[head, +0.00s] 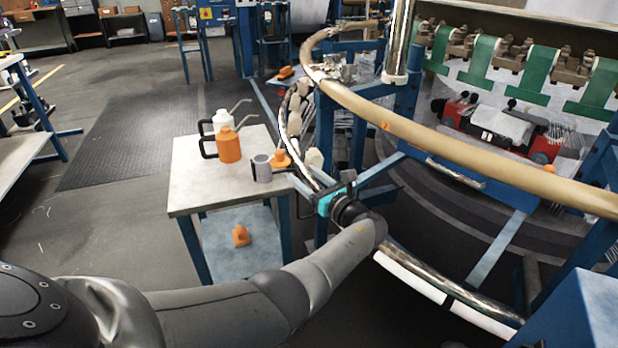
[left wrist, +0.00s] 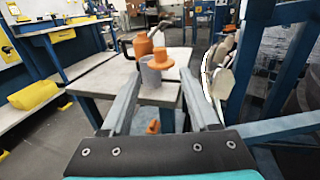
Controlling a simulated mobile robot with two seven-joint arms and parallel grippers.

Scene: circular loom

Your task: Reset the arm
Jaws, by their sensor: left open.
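My left arm reaches in from the lower left of the head view. Its gripper (head: 324,188), with a teal band, is beside the right edge of a small table (head: 190,190). In the left wrist view the two fingers of the gripper (left wrist: 160,84) are spread apart with nothing held. Beyond them on the table are a grey cup (left wrist: 151,78), an orange piece (left wrist: 164,58) and an orange can (left wrist: 142,46). In the head view, the grey cup (head: 262,168) and orange piece (head: 280,159) stand near the table's right edge. My right gripper is not in view.
An orange object (head: 240,236) is on the lower shelf. The loom's tan ring (head: 450,145) and blue posts (head: 340,130) crowd the right. Open floor (head: 90,215) lies left.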

